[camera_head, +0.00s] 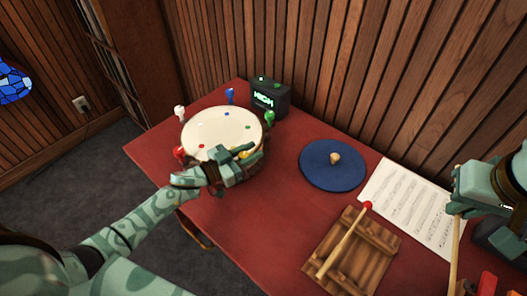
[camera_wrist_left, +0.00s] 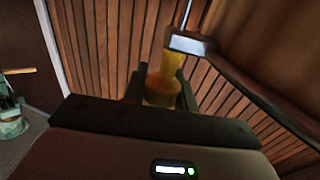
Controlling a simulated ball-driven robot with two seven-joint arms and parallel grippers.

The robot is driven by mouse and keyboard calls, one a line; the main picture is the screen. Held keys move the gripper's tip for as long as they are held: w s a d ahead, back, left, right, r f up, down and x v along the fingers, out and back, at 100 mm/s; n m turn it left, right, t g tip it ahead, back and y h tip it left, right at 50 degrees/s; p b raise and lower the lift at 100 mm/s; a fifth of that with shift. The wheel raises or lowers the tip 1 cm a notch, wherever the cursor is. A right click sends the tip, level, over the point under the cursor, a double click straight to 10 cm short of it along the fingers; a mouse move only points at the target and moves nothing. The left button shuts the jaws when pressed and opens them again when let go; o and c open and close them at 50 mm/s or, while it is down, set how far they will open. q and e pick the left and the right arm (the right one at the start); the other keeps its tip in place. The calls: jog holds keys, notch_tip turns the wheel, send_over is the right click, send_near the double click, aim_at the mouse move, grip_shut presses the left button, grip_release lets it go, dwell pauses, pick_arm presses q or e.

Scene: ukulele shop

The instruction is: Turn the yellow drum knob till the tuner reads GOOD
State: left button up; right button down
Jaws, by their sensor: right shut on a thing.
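The drum (camera_head: 215,128) stands at the table's back left, with a pale skin and coloured knobs around its rim. The tuner (camera_head: 265,98), a dark box behind it, reads HIGH in green. My left gripper (camera_head: 243,154) is at the drum's front right edge, its fingers apart on either side of the yellow knob (camera_head: 246,155). The left wrist view shows the yellow knob (camera_wrist_left: 163,88) between the fingers; contact is unclear. My right gripper (camera_head: 456,206), at the right edge, is shut on a thin wooden stick (camera_head: 454,246).
A round blue pad (camera_head: 318,172) with a small tan piece lies right of the drum. A wooden rack (camera_head: 345,268) bears a red-tipped stick (camera_head: 343,243). The red table (camera_head: 245,220) is clear in front.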

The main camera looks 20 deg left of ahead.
pick_arm(q)
jog(key=shift+w+a+r+n+t+y+p, duration=0.1)
jog(key=shift+r+n+t+y+p, duration=0.1)
jog(key=shift+n+t+y+p, duration=0.9)
pick_arm(e)
jog(key=shift+w+v, duration=0.2)
jog(key=shift+v, duration=1.3)
pick_arm(q)
jog(key=n+y+p, duration=0.1)
jog(key=y, duration=0.1)
jog(key=shift+a+f+y, duration=0.1)
jog(key=shift+y, duration=0.3)
pick_arm(e)
jog(key=shift+r, duration=0.4)
pick_arm(q)
jog(key=shift+a+f+n+t+y, duration=0.15)
jog(key=shift+n+t+y, duration=0.25)
jog(key=shift+n+y, duration=1.1)
jog(key=shift+a+y, duration=0.1)
jog(key=shift+y, duration=0.3)
pick_arm(e)
jog(key=shift+r, duration=0.1)
pick_arm(q)
jog(key=o, duration=1)
jog(key=s, duration=0.4)
jog(key=s+p, duration=0.1)
jog(key=s, duration=0.7)
jog(key=shift+a, duration=0.4)
pick_arm(e)
jog(key=shift+v, duration=0.9)
